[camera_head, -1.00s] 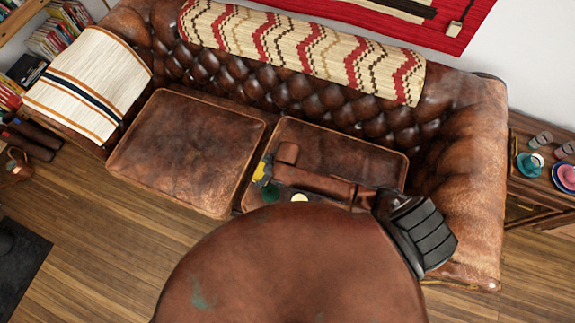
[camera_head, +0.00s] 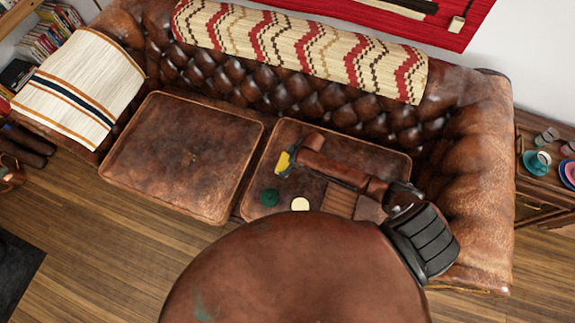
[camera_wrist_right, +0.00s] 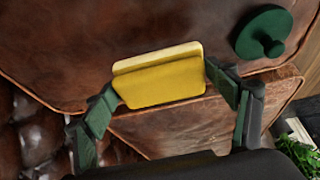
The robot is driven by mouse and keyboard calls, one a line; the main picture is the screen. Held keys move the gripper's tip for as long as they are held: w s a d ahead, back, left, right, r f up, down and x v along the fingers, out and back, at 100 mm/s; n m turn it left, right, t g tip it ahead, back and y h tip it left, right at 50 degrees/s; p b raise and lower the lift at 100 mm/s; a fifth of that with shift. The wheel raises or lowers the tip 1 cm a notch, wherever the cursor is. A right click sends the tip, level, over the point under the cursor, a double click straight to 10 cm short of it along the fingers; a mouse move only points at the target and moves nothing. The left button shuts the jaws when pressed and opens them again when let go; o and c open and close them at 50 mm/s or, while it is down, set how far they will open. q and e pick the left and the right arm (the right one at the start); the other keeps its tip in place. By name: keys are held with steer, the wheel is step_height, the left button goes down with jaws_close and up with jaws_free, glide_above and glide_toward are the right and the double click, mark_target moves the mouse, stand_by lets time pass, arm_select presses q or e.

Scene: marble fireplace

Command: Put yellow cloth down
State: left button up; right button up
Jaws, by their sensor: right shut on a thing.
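The yellow cloth (camera_head: 282,163) shows as a small folded block over the right seat cushion of the brown leather sofa. In the right wrist view the yellow cloth (camera_wrist_right: 160,84) sits between the two fingertips of my right gripper (camera_wrist_right: 162,82). The right gripper (camera_head: 289,158) is shut on it, with a finger at each end. The cushion (camera_wrist_right: 60,50) lies behind the cloth in that view. I cannot tell whether the cloth touches it. My left gripper is not in view.
A dark green knobbed disc (camera_head: 269,197) and a cream round thing (camera_head: 300,204) are on the right cushion's front part. The left cushion (camera_head: 185,155) is clear. A patterned blanket (camera_head: 300,45) hangs over the backrest. A side table with dishes (camera_head: 535,190) stands at right.

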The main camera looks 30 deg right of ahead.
steer(key=shift+w+d+f+b, duration=0.1)
steer(key=shift+f+b, duration=0.1)
steer(key=shift+f, duration=0.45)
steer(key=shift+s+d+f+b, duration=0.1)
steer(key=shift+d+f+b, duration=0.1)
steer(key=shift+f, duration=0.4)
steer(key=shift+w+d+f+b, duration=0.1)
steer(key=shift+f+b, duration=0.1)
steer(key=shift+f, duration=0.45)
steer(key=shift+a, duration=0.1)
steer(key=shift+f, duration=0.2)
steer(key=o, duration=1)
steer(key=shift+r, duration=0.55)
steer(key=p+v, duration=0.4)
steer(key=v, duration=0.7)
steer(key=shift+s+r, duration=0.1)
steer(key=shift+s, duration=0.1)
